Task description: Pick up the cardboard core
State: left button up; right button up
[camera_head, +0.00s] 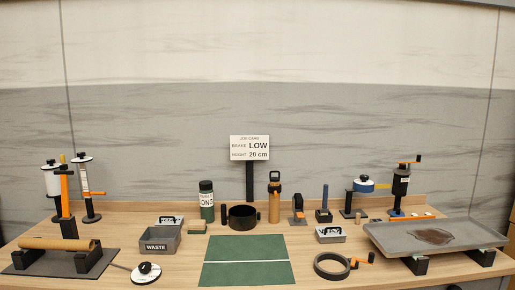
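A long brown tube (60,243), which looks like the cardboard core, lies on its side at the far left of the table in the head view. It rests near black supports on a dark mat (50,266). An upright black and orange stand (68,215) rises just behind it. Neither of my grippers can be made out in this view.
A grey waste bin (157,247) and a white disc (146,273) lie right of the mat. A green mat (248,245) covers the front middle. A grey tray (400,236) with a dark stain stands at the right. Tools line the back.

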aim_at(33, 242)
jog(key=u, duration=1.25)
jog(key=i, duration=0.15)
